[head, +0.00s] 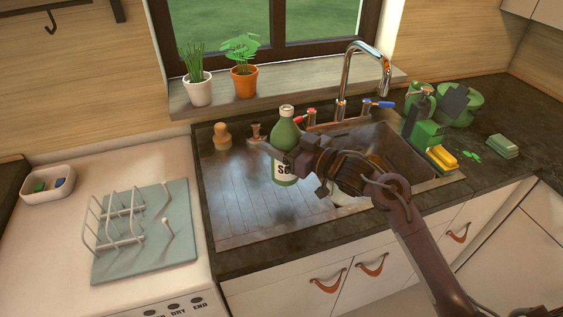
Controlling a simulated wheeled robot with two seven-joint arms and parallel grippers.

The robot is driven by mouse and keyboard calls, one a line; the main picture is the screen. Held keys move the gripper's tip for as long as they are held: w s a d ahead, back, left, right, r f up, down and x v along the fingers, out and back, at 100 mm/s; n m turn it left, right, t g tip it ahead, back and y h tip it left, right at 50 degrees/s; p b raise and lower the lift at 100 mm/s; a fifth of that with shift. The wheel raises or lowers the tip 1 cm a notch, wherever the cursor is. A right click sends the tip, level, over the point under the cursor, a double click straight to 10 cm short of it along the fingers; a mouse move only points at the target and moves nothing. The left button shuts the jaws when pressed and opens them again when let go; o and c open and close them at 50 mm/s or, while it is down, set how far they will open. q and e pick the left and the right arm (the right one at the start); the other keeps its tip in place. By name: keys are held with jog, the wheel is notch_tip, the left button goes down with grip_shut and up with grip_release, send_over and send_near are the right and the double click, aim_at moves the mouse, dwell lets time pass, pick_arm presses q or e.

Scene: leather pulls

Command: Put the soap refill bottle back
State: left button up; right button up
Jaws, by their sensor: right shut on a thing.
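The soap refill bottle (286,129) is green with a pale cap and a cream label on which the letters "SO" show. It stands upright over the ribbed metal drainboard (245,200), left of the sink basin. I cannot tell whether its base touches the metal. My right gripper (283,150) reaches in from the right and is shut on the bottle at its middle, covering part of the label. My left gripper is out of view.
A chrome tap (347,75) rises behind the basin. A wooden-topped brush (222,137) stands behind the drainboard. A wire dish rack (125,215) is at left. Potted plants line the sill (280,80).

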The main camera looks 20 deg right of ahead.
notch_tip(320, 180, down, 6)
jog(key=shift+f+p, duration=0.2)
jog(key=shift+p, duration=0.15)
jog(key=shift+f, duration=0.4)
jog(key=shift+f, duration=0.1)
jog(key=o, duration=1.4)
jog(key=shift+o, duration=0.2)
jog(key=b+v, duration=0.2)
jog(key=v, duration=1)
jog(key=shift+s, duration=0.1)
